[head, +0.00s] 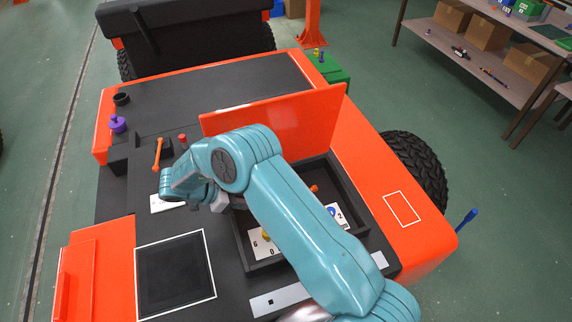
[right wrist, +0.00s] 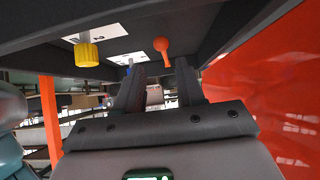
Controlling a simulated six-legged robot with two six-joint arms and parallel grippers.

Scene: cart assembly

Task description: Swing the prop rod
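An orange lid panel (head: 275,125) stands raised behind a dark open bay (head: 245,262) on the orange cart. An orange ball-ended rod (head: 157,155) rises from the deck left of the bay. A smaller orange handle (head: 314,188) shows in the bay; the right wrist view has an orange ball-headed handle (right wrist: 161,46). I cannot tell which is the prop rod. My right gripper (right wrist: 160,75) is open; its dark fingers are apart, with the orange head beyond and between their tips. In the head view my arm mostly hides this gripper. My left gripper is out of view.
The bay holds a yellow knob (head: 267,236), a blue knob (head: 332,210) and white number plates. A red-topped lever (head: 183,140) and purple knob (head: 117,123) stand on the deck. The raised lid (right wrist: 265,90) is close on the right in the wrist view.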

